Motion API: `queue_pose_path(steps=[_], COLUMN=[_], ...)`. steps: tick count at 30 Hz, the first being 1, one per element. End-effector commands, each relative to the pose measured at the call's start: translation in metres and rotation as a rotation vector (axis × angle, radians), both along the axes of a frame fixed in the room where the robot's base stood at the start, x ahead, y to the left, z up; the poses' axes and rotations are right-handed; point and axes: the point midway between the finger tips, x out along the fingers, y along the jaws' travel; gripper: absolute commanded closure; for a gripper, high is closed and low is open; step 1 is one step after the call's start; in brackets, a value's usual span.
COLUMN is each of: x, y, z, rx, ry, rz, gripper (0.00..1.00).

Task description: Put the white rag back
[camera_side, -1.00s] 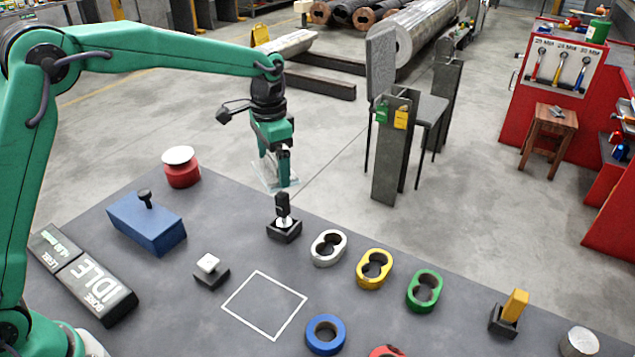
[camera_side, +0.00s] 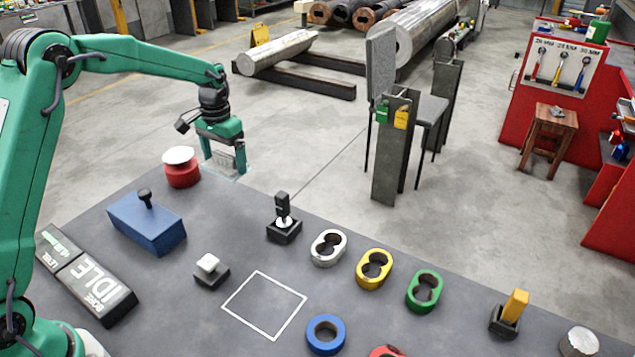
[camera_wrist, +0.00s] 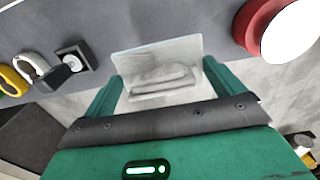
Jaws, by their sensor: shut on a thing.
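My gripper (camera_side: 224,163) is shut on the white rag (camera_side: 221,159), at the bench's far left edge, to the right of a red pot with a white top (camera_side: 181,167). In the wrist view the rag (camera_wrist: 160,80) is a pale folded wad between the two green fingers, with a thin, pale, see-through sheet spread beyond it. I cannot tell whether the sheet is part of the rag. The rag appears held above floor level, near the bench rim; its exact height is unclear.
The grey bench (camera_side: 180,290) holds a blue block with a black knob (camera_side: 147,222), a small black stand (camera_side: 284,226), a white-knobbed block (camera_side: 210,270), several coloured rings and a white outlined square (camera_side: 264,305). Grey posts (camera_side: 396,150) stand behind the bench.

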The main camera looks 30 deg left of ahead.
Motion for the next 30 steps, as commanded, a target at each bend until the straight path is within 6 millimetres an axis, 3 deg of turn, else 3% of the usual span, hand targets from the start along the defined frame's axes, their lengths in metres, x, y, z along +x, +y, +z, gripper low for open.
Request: queue_pose_path(steps=[8, 21, 30], x=[0.000, 0.000, 0.000], y=[0.000, 0.000, 0.000], z=[-0.007, -0.060, -0.067], rx=[0.000, 0.000, 0.000], ry=[0.000, 0.000, -0.001], rz=[-0.001, -0.002, -0.002], gripper=[0.31, 0.31, 0.31])
